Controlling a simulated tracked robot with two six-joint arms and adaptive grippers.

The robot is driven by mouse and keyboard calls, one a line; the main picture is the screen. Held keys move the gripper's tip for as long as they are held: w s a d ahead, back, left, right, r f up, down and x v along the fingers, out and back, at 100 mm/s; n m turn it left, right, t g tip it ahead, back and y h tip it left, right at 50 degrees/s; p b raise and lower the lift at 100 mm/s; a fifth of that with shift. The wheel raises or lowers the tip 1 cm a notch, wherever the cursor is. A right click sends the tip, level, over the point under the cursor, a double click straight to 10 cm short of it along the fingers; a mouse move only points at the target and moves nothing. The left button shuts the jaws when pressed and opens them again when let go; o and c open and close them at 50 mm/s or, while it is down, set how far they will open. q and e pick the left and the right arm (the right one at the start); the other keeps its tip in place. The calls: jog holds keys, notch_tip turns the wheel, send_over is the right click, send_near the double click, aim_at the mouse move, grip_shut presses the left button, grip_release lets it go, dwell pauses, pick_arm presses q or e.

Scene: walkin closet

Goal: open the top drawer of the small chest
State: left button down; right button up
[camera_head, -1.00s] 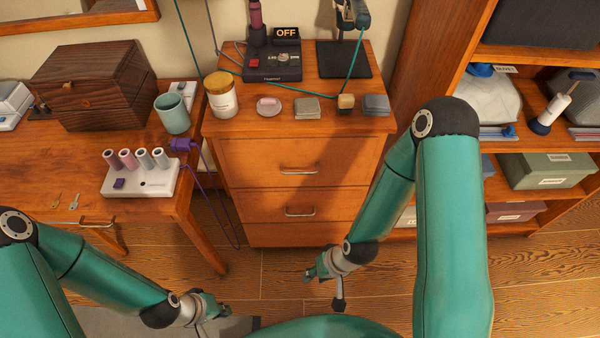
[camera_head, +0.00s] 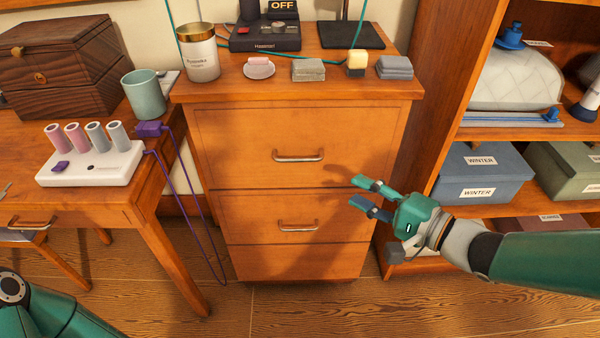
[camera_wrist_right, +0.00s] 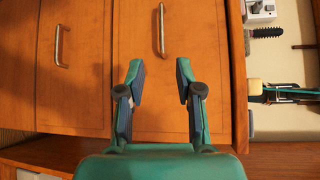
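The small wooden chest (camera_head: 212,215) stands in the middle of the head view. Its top drawer (camera_head: 230,150) is shut and has a metal bar handle (camera_head: 298,156). My right gripper (camera_head: 355,191) is open and empty, below and to the right of that handle. In the right wrist view the gripper (camera_wrist_right: 158,75) shows two spread fingers, with the top drawer handle (camera_wrist_right: 162,30) beyond the tips and apart from them. A lower drawer with its handle (camera_head: 298,226) is also shut. My left gripper is out of view; only part of the left arm shows.
On the chest top are a candle jar (camera_head: 198,52), a soap dish (camera_head: 259,68), folded cloths (camera_head: 394,67) and a hot-tool station (camera_head: 265,36). A desk (camera_head: 100,205) is on the left, with a purple cable hanging beside the chest. Shelves with boxes (camera_head: 480,175) are on the right.

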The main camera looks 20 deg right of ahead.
aim_at(297, 161)
jog(key=shift+p+x, duration=1.9)
jog(key=shift+x, duration=6.5)
jog(key=shift+c, duration=0.3)
grip_shut()
